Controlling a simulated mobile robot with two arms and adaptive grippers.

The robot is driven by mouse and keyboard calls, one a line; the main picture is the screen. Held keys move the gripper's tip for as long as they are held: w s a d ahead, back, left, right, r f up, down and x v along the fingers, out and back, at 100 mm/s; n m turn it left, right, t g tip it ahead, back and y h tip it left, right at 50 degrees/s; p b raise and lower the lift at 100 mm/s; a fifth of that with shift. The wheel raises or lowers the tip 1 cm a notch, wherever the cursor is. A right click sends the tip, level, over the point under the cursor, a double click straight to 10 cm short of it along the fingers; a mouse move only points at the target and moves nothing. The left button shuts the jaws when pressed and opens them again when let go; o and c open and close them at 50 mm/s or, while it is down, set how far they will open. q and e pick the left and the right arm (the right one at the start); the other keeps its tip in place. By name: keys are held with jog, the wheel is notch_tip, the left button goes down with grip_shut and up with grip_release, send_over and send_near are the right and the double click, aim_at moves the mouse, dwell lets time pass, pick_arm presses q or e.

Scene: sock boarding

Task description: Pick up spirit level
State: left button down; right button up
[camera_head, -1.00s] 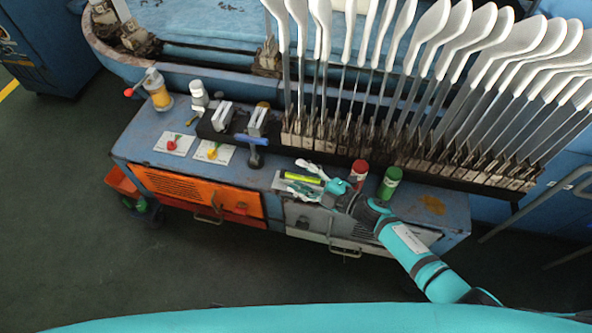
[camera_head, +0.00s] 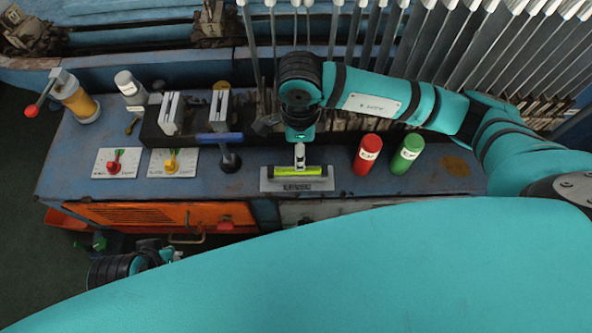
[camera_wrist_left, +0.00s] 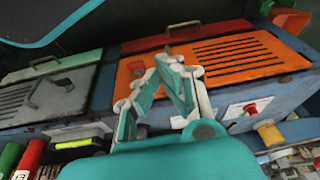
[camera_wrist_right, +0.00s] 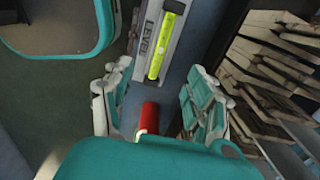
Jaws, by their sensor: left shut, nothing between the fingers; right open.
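The spirit level (camera_head: 298,171) is a bright yellow-green bar lying on a grey plate marked LEVEL (camera_head: 298,185), on the blue bench top. In the right wrist view the level (camera_wrist_right: 163,45) runs lengthwise ahead of my open right gripper (camera_wrist_right: 160,80), its near end between the fingertip lines. In the head view my right gripper (camera_head: 299,153) points down just behind the level; I see no clear contact. My left gripper (camera_head: 172,256) is low at the left, in front of the bench. In the left wrist view its fingertips (camera_wrist_left: 170,62) meet, empty, before the orange drawer (camera_wrist_left: 225,70).
A red can (camera_head: 367,155) and a green can (camera_head: 407,154) stand right of the level. A row of upright metal boards (camera_head: 470,50) fills the back right. Cards with red and yellow pieces (camera_head: 118,162) lie left.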

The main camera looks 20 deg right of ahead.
aim_at(297, 173)
notch_tip(297, 173, down, 5)
jog(key=shift+f+b, duration=0.2)
jog(key=shift+b, duration=0.25)
jog(key=shift+f, duration=1.05)
notch_tip(297, 173, down, 4)
jog(key=shift+d+r+b, duration=0.15)
jog(key=shift+b, duration=0.55)
jog(key=shift+f, duration=0.25)
pick_arm(q)
jog(key=shift+w+d+f+t, duration=0.15)
jog(key=shift+w+f+t, duration=0.15)
jog(key=shift+w+t, duration=0.3)
pick_arm(e)
grip_shut()
